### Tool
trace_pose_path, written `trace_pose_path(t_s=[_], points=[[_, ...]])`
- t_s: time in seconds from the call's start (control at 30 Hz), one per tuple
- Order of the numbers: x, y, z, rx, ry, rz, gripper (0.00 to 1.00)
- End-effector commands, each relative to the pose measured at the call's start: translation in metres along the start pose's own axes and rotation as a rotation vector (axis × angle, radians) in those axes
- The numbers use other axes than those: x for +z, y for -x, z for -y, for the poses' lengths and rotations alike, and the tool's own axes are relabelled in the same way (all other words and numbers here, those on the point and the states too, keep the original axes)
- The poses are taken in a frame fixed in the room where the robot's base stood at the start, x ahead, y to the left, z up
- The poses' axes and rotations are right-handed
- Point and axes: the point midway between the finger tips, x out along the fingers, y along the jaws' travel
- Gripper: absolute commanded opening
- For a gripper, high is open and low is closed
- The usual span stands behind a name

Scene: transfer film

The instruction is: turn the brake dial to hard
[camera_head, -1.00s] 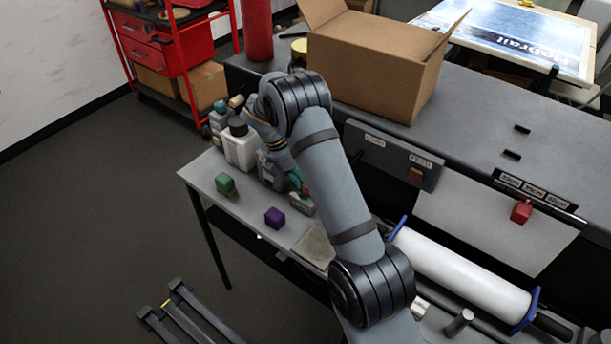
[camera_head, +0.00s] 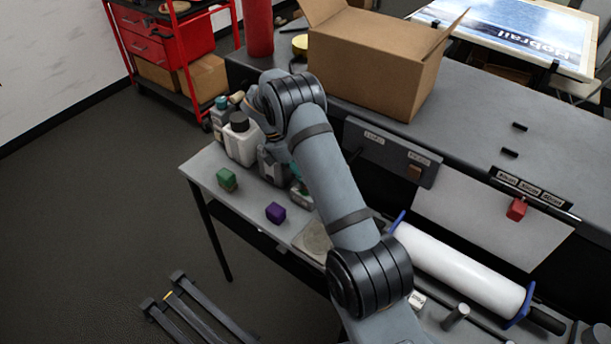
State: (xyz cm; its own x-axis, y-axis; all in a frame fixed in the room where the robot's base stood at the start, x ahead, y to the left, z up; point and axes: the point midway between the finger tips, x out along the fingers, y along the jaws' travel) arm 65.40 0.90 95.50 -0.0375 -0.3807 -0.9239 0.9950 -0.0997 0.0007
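I cannot make out a brake dial for certain; no marking that reads "hard" is legible. A grey control panel (camera_head: 393,153) with small labels, a dark lever on its left and a brown switch (camera_head: 415,172) stands behind my arm. A small grey cylindrical knob (camera_head: 457,315) sticks up at the front of the machine, near a white label (camera_head: 417,300). My arm rises from the bottom and bends over at the top, left of the panel. My gripper is hidden behind the arm.
A white film roll (camera_head: 462,268) with blue end flanges lies at the right, below a red slider block (camera_head: 517,209). A cardboard box (camera_head: 375,65) stands behind. Bottles (camera_head: 240,140), a green cube (camera_head: 227,179) and a purple cube (camera_head: 275,212) sit on the left table.

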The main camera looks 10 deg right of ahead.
Motion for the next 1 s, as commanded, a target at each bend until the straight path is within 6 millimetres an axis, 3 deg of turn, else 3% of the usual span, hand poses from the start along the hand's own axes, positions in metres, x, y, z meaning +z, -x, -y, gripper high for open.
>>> trace_pose_path(t_s=[0.03,0.27,0.57,0.77,1.0], points=[[0.008,-0.003,0.001,-0.009,-0.01,0.008,0.35],[0.006,-0.003,0.001,-0.007,-0.006,0.007,0.48],[0.003,0.001,0.0,-0.003,-0.001,0.004,0.49],[0.002,0.027,-0.001,0.002,-0.002,0.003,0.49],[0.004,0.078,-0.002,0.0,-0.005,0.003,0.49]])
